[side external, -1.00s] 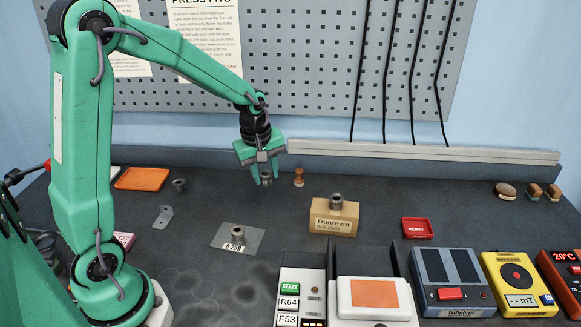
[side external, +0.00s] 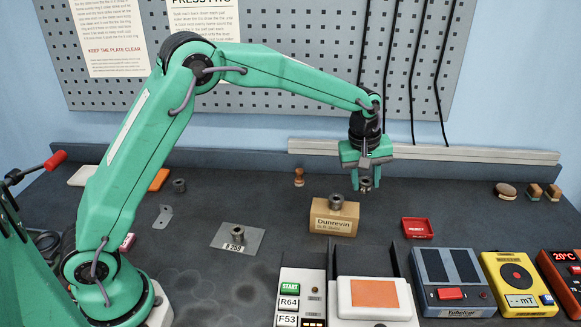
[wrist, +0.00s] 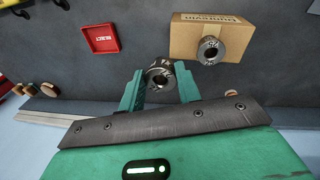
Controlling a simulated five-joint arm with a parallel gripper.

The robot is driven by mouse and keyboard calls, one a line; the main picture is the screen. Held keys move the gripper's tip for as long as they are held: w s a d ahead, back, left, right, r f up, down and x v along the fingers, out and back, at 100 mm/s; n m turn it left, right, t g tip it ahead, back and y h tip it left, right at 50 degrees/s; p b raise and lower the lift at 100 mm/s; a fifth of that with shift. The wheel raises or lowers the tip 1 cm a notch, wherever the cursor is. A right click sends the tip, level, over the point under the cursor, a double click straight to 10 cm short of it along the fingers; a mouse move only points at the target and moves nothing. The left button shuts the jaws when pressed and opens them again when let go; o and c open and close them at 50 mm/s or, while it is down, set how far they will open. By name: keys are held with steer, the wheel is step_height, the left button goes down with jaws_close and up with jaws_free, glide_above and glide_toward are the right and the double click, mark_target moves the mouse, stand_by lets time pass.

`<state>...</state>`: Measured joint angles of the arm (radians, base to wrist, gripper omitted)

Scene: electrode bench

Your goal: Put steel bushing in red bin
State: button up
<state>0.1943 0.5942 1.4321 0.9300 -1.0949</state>
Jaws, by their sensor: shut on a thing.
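My gripper (side external: 365,187) is shut on a grey steel bushing (side external: 365,181), a short hollow cylinder, held above the bench behind and right of the cardboard box. In the wrist view the bushing (wrist: 159,76) sits between the green fingers, with its open end and some dark marking showing. The red bin (side external: 417,236) is a small shallow square tray on the bench, to the right of and nearer the camera than my gripper. It shows empty in the wrist view (wrist: 95,21), apart from a label on its floor.
A similar bushing (side external: 336,201) stands on the cardboard box (side external: 333,225). Another bushing (side external: 238,231) stands on a grey plate (side external: 221,236), and one more (side external: 179,185) is at the back left. Bench devices line the front right. Bench between the box and red bin is clear.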

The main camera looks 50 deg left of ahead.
steer(key=w+d+m, duration=0.2)
steer(key=d+m, duration=0.1)
steer(key=d, duration=1.5)
glide_above(418, 229)
steer(key=f, duration=0.7)
steer(key=shift+s+a+f, duration=0.1)
steer(key=shift+s+f, duration=0.25)
steer(key=shift+s, duration=0.05)
steer(key=shift+f, duration=0.1)
steer(key=shift+f, duration=1.95)
steer(key=shift+f, duration=0.1)
steer(key=o, duration=0.7)
